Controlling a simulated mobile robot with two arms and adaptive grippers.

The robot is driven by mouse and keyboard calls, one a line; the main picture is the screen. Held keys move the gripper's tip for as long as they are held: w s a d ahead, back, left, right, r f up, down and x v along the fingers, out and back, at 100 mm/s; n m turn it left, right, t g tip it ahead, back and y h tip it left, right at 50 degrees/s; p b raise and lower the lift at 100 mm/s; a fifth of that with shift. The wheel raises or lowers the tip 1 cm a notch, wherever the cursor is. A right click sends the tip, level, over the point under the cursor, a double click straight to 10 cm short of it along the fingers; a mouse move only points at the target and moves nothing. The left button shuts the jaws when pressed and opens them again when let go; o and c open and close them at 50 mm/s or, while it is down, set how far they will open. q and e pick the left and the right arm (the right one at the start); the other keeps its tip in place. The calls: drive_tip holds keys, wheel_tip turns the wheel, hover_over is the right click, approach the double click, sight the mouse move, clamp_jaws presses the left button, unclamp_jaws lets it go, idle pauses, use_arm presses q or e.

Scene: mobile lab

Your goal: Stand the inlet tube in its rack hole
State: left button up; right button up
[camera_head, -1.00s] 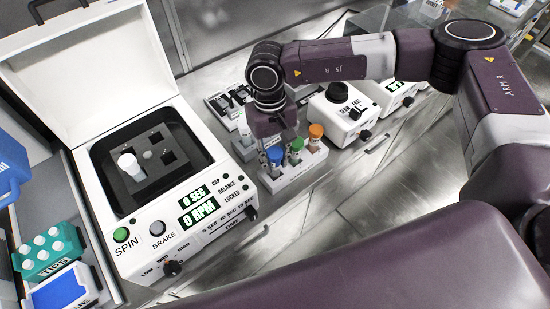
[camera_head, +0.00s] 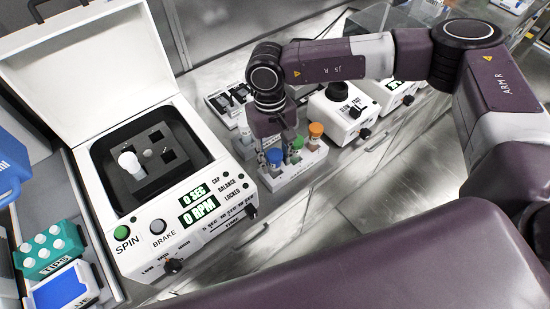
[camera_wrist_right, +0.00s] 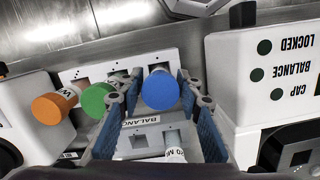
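A white tube rack (camera_head: 283,181) stands to the right of the centrifuge, with blue-, green- and orange-capped tubes standing in it. Which is the inlet tube I cannot read. My right gripper (camera_head: 274,150) points down over the rack at the blue-capped tube (camera_head: 274,156). In the right wrist view the blue cap (camera_wrist_right: 161,91) lies between the two fingertips (camera_wrist_right: 158,86), with little space at its sides; the fingers look slightly open. The green cap (camera_wrist_right: 97,98) and orange cap (camera_wrist_right: 50,107) are left of the fingers. My left gripper is not in view.
The open-lidded centrifuge (camera_head: 150,228) holds a white-capped tube (camera_head: 129,161) in its rotor. A white knob device (camera_head: 345,113) stands behind and right of the rack. A teal tip box (camera_head: 48,250) is at lower left. Clear bench lies in front of the rack.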

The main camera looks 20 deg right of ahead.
drive_tip(key=r+b, duration=0.1)
drive_tip(key=r, duration=0.2)
drive_tip(key=w+r+b, duration=0.1)
drive_tip(key=r, duration=0.3)
drive_tip(key=r+b, duration=0.1)
drive_tip(key=r, duration=0.3)
drive_tip(key=shift+w+a+r, duration=0.1)
drive_tip(key=shift+w+r, duration=0.1)
drive_tip(key=shift+r, duration=0.05)
